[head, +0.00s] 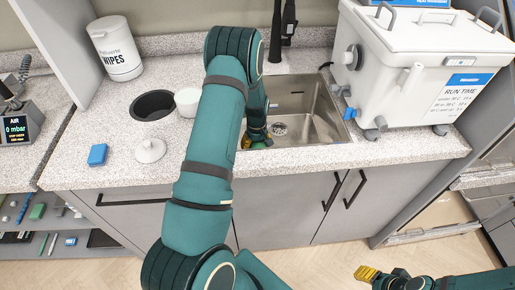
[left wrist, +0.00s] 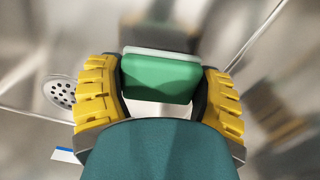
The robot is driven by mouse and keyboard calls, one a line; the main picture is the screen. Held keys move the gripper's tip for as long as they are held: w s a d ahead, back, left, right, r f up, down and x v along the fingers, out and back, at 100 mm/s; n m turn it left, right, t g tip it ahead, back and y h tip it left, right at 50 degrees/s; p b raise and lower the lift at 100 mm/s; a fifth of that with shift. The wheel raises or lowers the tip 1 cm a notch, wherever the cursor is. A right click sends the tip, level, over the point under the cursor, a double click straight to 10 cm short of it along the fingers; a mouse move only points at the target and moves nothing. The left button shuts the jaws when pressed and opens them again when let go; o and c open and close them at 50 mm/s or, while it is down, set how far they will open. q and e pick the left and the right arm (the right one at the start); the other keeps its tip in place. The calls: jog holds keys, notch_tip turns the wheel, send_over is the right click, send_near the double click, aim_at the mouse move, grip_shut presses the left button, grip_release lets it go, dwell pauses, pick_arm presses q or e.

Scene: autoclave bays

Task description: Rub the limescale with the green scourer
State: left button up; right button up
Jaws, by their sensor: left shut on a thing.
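My left gripper (head: 256,137) reaches down into the steel sink (head: 313,98) near its front left corner. In the left wrist view the yellow fingers of this gripper (left wrist: 160,76) are shut on the green scourer (left wrist: 160,82), one finger on each side. The scourer has a pale layer along its far edge and is close over the steel. Whether it touches the steel I cannot tell. In the head view only a bit of green shows by the fingers. I cannot make out the limescale for certain. My right gripper (head: 367,273) is low at the right, in front of the cabinet, apart from the counter.
The drain (head: 278,129) is near the left gripper. A white bath with a run-time label (head: 420,75) stands right of the sink. Left are a wipes tub (head: 116,48), a round dark opening (head: 153,105), a white lid (head: 149,150) and a blue block (head: 97,154). A black tap (head: 281,28) stands behind.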

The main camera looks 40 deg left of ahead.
pick_arm(q)
jog(key=shift+r, duration=0.55)
notch_tip(320, 180, up, 2)
jog(key=shift+r+p, duration=0.1)
jog(key=shift+p, duration=0.8)
jog(key=shift+r+p, duration=0.5)
jog(key=shift+r, duration=0.45)
